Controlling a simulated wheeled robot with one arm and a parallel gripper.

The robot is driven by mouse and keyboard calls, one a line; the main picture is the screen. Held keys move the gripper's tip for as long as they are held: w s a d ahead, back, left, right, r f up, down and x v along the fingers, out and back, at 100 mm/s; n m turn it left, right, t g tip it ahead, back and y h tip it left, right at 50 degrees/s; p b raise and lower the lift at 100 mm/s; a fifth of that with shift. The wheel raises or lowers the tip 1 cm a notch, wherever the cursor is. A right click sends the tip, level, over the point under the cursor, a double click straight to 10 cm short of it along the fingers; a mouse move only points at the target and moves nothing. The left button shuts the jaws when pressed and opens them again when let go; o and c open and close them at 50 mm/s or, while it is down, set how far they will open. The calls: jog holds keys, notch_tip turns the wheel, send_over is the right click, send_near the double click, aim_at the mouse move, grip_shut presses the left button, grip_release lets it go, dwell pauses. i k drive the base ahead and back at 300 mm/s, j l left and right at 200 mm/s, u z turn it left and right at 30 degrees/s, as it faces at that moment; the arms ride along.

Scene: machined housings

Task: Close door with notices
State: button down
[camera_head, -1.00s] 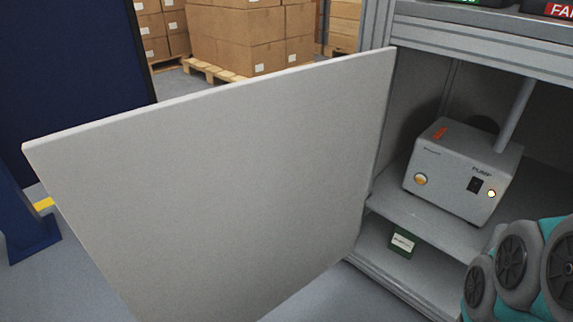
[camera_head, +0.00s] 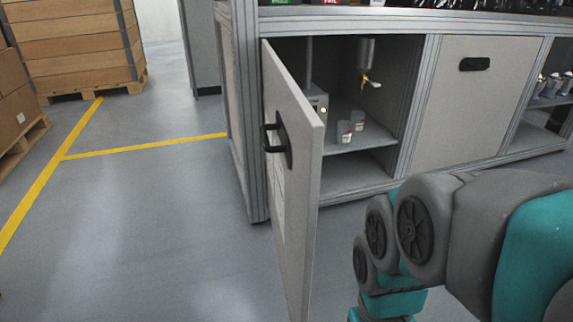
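The door (camera_head: 306,190) of the left cabinet bay stands open, swung out toward me, and I see it nearly edge-on. A black handle (camera_head: 276,140) is on its outer face. Pale sheets, likely the notices (camera_head: 278,200), show at a steep slant below the handle; I cannot read them. My arm is folded at the lower right, apart from the door. My gripper is out of view.
The open bay holds a pump box (camera_head: 317,101) partly behind the door, and small cups (camera_head: 350,127) on a shelf (camera_head: 345,143). A closed door (camera_head: 468,105) is to the right. Floor (camera_head: 140,220) to the left is clear. A wooden crate (camera_head: 75,45) stands at the back left.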

aim_at(292, 134)
jog(key=i+j, duration=0.15)
jog(key=j, duration=0.2)
jog(key=i+j+z, duration=0.1)
jog(key=j, duration=0.25)
jog(key=k, duration=0.25)
jog(key=k+j+z, duration=0.1)
jog(key=k+j, duration=0.25)
jog(key=j, duration=0.15)
jog(key=k+j+z, duration=0.1)
jog(key=k+j, duration=0.25)
jog(key=j, duration=0.1)
